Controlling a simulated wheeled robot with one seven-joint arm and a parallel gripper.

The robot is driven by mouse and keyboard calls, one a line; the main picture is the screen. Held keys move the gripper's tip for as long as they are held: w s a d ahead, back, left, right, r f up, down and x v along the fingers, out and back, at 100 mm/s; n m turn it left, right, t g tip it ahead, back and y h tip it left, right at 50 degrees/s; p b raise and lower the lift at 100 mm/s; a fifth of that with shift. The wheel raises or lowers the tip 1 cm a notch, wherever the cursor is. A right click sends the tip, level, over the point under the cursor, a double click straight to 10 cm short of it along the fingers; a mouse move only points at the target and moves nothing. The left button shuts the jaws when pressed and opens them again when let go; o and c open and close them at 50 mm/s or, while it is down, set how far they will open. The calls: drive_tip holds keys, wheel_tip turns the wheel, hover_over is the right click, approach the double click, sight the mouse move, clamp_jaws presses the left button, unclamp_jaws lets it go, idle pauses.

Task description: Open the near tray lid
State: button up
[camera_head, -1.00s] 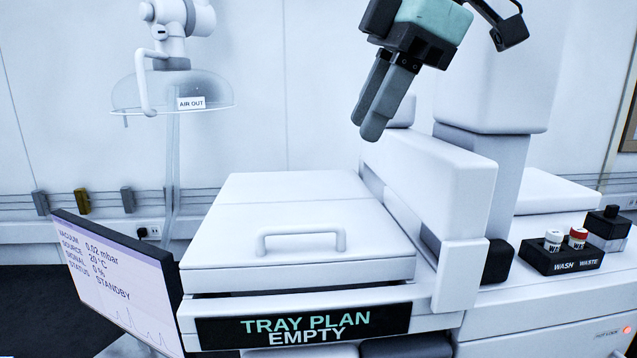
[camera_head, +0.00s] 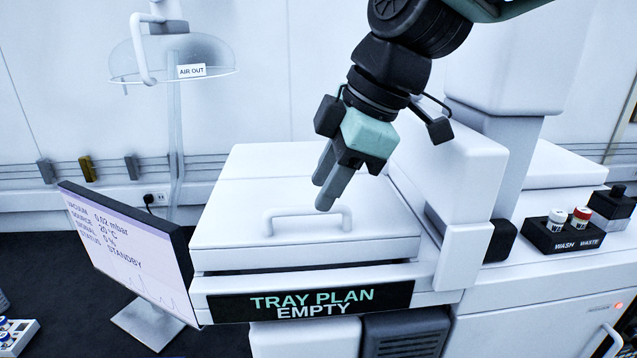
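The near tray lid (camera_head: 240,231) is a white flat cover, shut, in the middle of the head view. A pale bar handle (camera_head: 307,212) stands on its top near the front. My gripper (camera_head: 322,196) reaches in from the upper right and points down and a little left. Its two grey fingers appear just above and behind the right part of the handle. The fingers look close together in this view, and I cannot tell the gap between them. Nothing shows in them. I cannot tell whether a finger touches the handle.
A label reading "TRAY PLAN EMPTY" (camera_head: 311,301) is below the lid. A screen (camera_head: 126,252) stands at the left. A white upright housing (camera_head: 455,160) borders the lid on the right. A black holder (camera_head: 566,238) with wash and waste vials sits farther right.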

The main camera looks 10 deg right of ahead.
drive_tip(key=shift+p+x, duration=0.3)
drive_tip(key=shift+x, duration=1.2)
